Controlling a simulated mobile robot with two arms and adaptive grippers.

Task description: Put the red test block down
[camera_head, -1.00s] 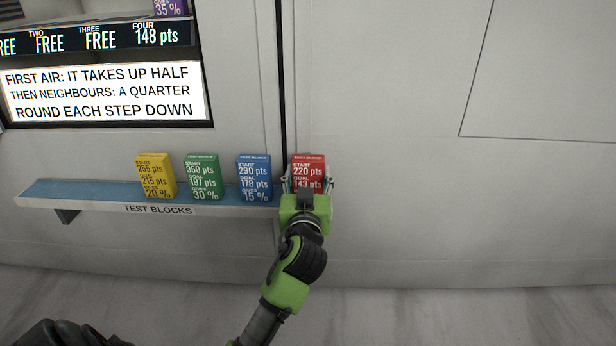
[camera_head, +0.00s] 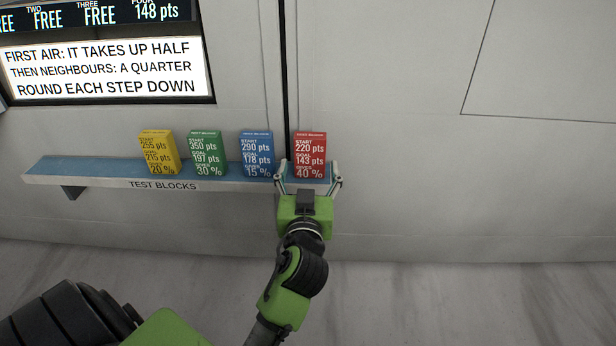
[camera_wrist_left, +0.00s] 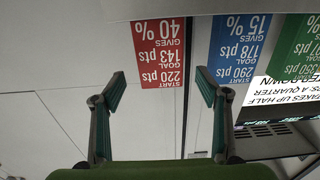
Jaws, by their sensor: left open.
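The red test block (camera_head: 310,155) stands upright at the right end of the blue-topped shelf (camera_head: 90,170) marked "TEST BLOCKS". It reads 220 pts, goal 143 pts, gives 40 %. My left gripper (camera_head: 309,178) is open in front of it, with a fingertip to each side of the block's lower part. In the left wrist view the red block (camera_wrist_left: 159,55) appears upside down beyond the open fingertips (camera_wrist_left: 161,82), with clear space between them. My right gripper does not show.
A blue block (camera_head: 257,155), a green block (camera_head: 208,153) and a yellow block (camera_head: 159,153) stand in a row left of the red one. A lit sign (camera_head: 105,70) is set in the wall above. The wall to the right is bare.

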